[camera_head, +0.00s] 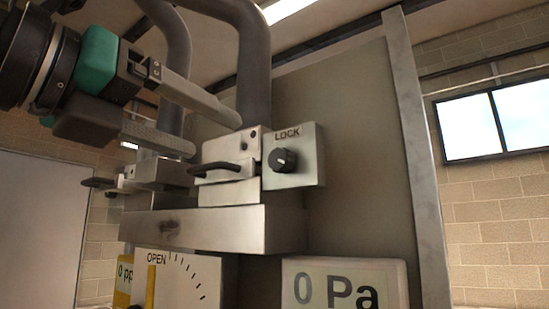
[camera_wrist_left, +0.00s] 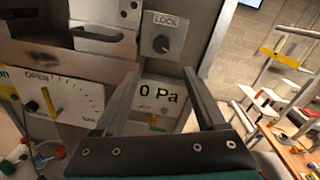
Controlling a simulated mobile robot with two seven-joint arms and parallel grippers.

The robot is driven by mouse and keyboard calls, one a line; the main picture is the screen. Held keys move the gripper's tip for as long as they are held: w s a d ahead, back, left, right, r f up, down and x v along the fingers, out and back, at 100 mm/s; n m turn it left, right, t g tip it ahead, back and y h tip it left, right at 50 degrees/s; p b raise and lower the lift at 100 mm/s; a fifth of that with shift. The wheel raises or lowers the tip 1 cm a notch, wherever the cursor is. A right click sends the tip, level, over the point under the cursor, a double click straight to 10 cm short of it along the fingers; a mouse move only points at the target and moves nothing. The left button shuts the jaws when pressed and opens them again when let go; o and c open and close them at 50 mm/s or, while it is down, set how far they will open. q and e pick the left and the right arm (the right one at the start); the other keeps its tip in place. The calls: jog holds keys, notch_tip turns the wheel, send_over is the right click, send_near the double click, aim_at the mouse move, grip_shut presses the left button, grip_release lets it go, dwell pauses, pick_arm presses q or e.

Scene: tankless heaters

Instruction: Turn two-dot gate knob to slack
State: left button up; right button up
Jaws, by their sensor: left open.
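A black round knob (camera_head: 283,160) sits on a grey box (camera_head: 308,152) labelled LOCK, to the right of a metal latch with a dark curved handle (camera_head: 222,168). Dark dots show on the plate beside the box. In the left wrist view the knob (camera_wrist_left: 161,44) is ahead, beyond the fingertips. My left gripper (camera_head: 215,135) is open and empty, up and to the left of the knob and apart from it. Its fingers also show in the left wrist view (camera_wrist_left: 160,76). I see no word "slack". My right gripper is out of view.
Below are a dial plate (camera_head: 178,280) marked OPEN and a display (camera_head: 345,285) reading 0 Pa. Thick grey pipes (camera_head: 254,60) rise behind the latch. A second handle (camera_head: 97,182) is at left. A cluttered table (camera_wrist_left: 295,150) stands at right in the wrist view.

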aim_at(277, 158)
pick_arm(q)
jog(key=x, duration=0.9)
jog(key=p+x, duration=0.1)
jog(key=x, duration=0.4)
jog(key=shift+w+d+r, duration=0.2)
jog(key=shift+d+r, duration=0.15)
jog(key=shift+d, duration=0.05)
grip_shut()
